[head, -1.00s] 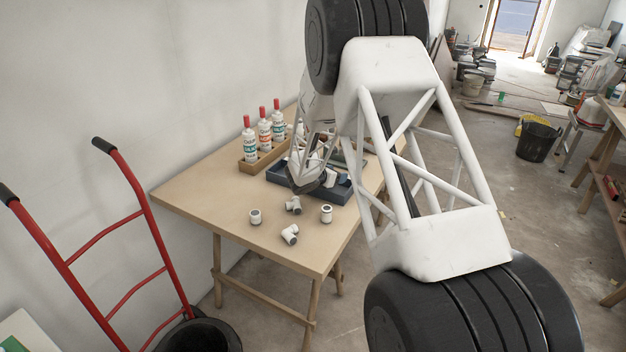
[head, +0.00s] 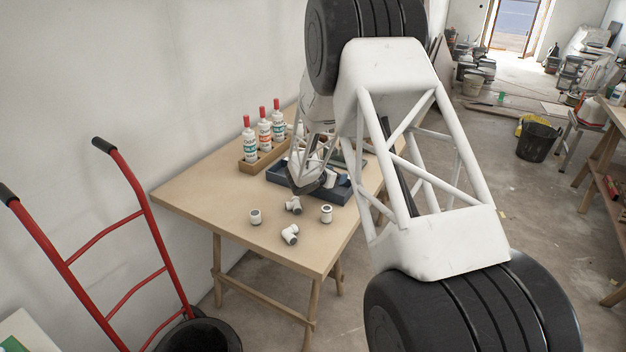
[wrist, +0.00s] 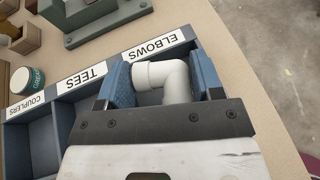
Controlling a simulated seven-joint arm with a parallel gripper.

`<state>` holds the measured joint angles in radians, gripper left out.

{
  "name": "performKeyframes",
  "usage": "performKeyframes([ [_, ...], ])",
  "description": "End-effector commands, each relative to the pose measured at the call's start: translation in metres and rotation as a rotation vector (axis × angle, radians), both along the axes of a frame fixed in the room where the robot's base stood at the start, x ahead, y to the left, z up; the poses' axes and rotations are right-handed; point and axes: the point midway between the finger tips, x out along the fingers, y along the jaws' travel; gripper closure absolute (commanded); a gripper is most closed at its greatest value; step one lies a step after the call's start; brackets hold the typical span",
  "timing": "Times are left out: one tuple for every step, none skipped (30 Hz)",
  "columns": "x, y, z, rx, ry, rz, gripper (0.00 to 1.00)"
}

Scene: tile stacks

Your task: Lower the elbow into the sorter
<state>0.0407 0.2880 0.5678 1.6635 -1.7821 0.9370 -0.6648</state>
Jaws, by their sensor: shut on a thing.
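The white elbow (wrist: 176,78) sits between the blue pads of my gripper (wrist: 163,82) in the wrist view. My gripper is shut on it. The blue-grey sorter (wrist: 50,101) has compartments labelled COUPLERS, TEES and ELBOWS. The elbow is over the ELBOWS compartment, just in front of its label (wrist: 153,47). I cannot tell how deep it sits or whether it touches the floor. In the head view the sorter (head: 342,193) is on the table, partly hidden by my arm. The held elbow cannot be made out there.
Loose white fittings lie on the table (head: 200,195) in front of the sorter, including one elbow-like piece (head: 290,234) and a coupler-like piece (head: 326,213). A wooden rack (head: 262,160) of red-capped bottles stands left of the sorter. A green-grey metal piece (wrist: 105,18) is beyond it.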

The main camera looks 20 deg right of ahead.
Motion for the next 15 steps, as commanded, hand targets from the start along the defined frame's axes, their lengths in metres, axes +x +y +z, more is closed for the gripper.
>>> performKeyframes([
  [0.0000, 0.0000, -0.0003, 0.000, 0.000, 0.000, 0.62],
  [0.0000, 0.0000, -0.0005, 0.000, 0.000, 0.000, 0.62],
  [0.0000, 0.0000, -0.0008, 0.000, 0.000, 0.000, 0.62],
  [0.0000, 0.0000, -0.0011, 0.000, 0.000, 0.000, 0.62],
  [0.0001, 0.0000, -0.0013, 0.000, 0.000, 0.000, 0.62],
  [0.0000, 0.0000, -0.0017, 0.000, 0.000, 0.000, 0.62],
  [0.0001, 0.0000, -0.0021, 0.000, 0.000, 0.000, 0.62],
  [0.0001, 0.0000, -0.0023, 0.000, 0.000, 0.000, 0.62],
  [0.0001, 0.0000, -0.0027, 0.000, 0.000, 0.000, 0.62],
  [0.0001, 0.0000, -0.0030, 0.000, 0.000, 0.000, 0.62],
  [0.0001, 0.0000, -0.0034, 0.000, 0.000, 0.000, 0.62],
  [0.0001, 0.0000, -0.0038, 0.000, 0.000, 0.000, 0.62],
  [0.0001, 0.0000, -0.0041, 0.000, 0.000, 0.000, 0.62],
  [0.0001, 0.0000, -0.0045, 0.000, 0.000, 0.000, 0.62],
  [0.0001, 0.0000, -0.0048, 0.000, 0.000, 0.000, 0.62],
])
